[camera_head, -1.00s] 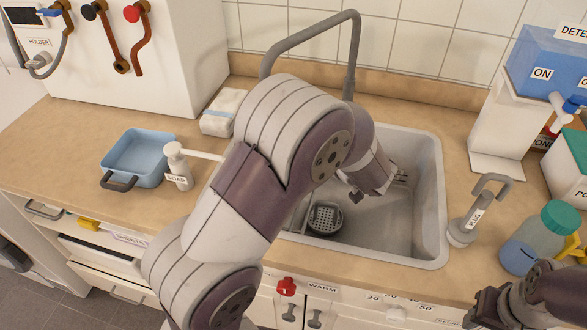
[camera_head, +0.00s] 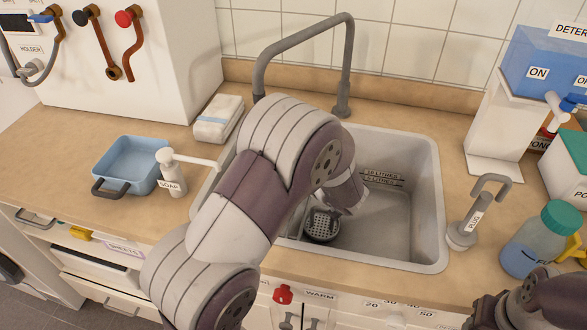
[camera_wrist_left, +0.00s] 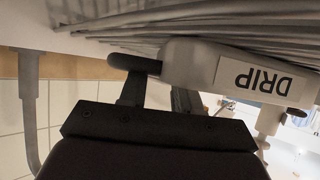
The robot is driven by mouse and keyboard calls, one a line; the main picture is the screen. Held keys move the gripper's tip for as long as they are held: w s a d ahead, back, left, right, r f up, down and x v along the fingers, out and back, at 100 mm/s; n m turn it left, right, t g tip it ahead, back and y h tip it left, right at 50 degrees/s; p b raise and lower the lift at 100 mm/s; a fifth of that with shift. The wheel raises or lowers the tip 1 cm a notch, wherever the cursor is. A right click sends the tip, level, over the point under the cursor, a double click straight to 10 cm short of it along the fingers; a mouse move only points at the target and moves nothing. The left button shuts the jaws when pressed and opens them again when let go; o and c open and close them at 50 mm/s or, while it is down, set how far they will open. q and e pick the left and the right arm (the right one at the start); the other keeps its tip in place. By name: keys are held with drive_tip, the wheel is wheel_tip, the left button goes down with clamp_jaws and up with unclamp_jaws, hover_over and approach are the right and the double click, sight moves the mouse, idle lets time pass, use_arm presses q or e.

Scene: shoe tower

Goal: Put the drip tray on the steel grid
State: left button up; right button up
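A pale grey part with a white DRIP label (camera_wrist_left: 264,77) fills the right of the left wrist view, which is upside down. Thin grey bars (camera_wrist_left: 200,20), apparently the steel grid, run close along it. My left gripper (camera_wrist_left: 155,75) has its dark fingers right at the labelled part. Whether they are closed on it I cannot tell. In the head view my left arm reaches over the sink and hides its own fingers, the drip tray and the grid. My right arm shows at the lower right corner; its fingers are not visible.
The grey sink (camera_head: 425,225) has a round perforated strainer (camera_head: 321,224) inside. A tall tap (camera_head: 343,85) arches behind it. A soap dispenser (camera_head: 174,175), blue pan (camera_head: 130,160) and folded cloth (camera_head: 218,119) stand left; a plug (camera_head: 465,230) and bottle (camera_head: 540,240) stand right.

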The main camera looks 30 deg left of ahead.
use_arm(q)
drive_tip(key=shift+r, duration=0.2)
drive_tip(key=p+v, duration=0.2)
drive_tip(key=v, duration=1)
